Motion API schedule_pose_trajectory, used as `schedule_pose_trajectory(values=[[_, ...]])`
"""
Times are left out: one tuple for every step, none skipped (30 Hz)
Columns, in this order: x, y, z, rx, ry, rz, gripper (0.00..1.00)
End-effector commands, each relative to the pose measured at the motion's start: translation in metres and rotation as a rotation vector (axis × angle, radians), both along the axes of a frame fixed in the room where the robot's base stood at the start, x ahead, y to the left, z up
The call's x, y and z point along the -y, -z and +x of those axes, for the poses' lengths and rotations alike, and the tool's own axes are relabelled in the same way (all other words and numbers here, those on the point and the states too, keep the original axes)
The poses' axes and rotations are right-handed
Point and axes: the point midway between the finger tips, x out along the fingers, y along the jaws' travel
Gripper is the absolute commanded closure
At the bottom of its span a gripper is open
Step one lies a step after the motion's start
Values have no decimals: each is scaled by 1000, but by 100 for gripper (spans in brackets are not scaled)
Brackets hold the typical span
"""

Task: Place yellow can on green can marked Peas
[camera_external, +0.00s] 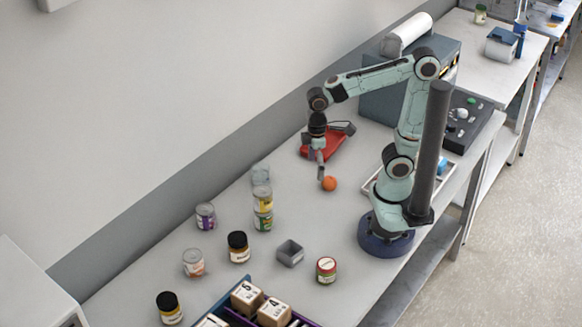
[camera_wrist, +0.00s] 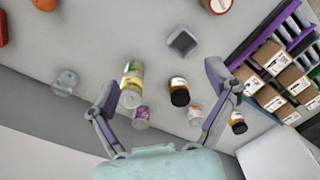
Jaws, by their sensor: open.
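The yellow can (camera_external: 262,194) stands upright on top of a can with a green and yellow label (camera_external: 263,220), left of the middle in the external view. The lettering is too small to read. The stack also shows in the wrist view, with the yellow can (camera_wrist: 131,84) near the left finger. My gripper (camera_external: 321,176) is open and empty, to the right of the stack and apart from it, near an orange ball. In the wrist view my gripper (camera_wrist: 162,76) has its two fingers spread wide, with nothing held between them.
A clear glass (camera_external: 261,174) stands just behind the stack. A purple-label can (camera_external: 205,216), a black-lidded jar (camera_external: 238,247) and a grey open box (camera_external: 290,253) stand around it. The orange ball (camera_external: 329,184) and a red object (camera_external: 322,144) lie near my gripper. Crates with boxes are at the front.

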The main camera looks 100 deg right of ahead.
Motion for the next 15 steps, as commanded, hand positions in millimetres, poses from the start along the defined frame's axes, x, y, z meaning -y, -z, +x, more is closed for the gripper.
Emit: schedule_pose_trajectory(values=[[-11, 0, -25, 5, -16, 6, 14], [-16, 1, -37, 4, -23, 11, 14], [-21, 4, -52, 3, -28, 16, 14], [-24, 6, -61, 2, -33, 20, 14], [-26, 8, -69, 0, -35, 24, 14], [-28, 10, -78, -3, -40, 27, 14], [-30, 12, -82, -3, -42, 29, 14], [-30, 13, -85, -5, -42, 31, 14], [-31, 14, -88, -6, -43, 32, 14], [-32, 15, -89, -7, -43, 32, 14], [-32, 15, -90, -8, -42, 33, 14], [-32, 15, -90, -8, -42, 33, 14], [-31, 15, -89, -8, -42, 32, 14], [-32, 15, -89, -8, -42, 32, 14], [-31, 15, -89, -8, -42, 32, 14]])
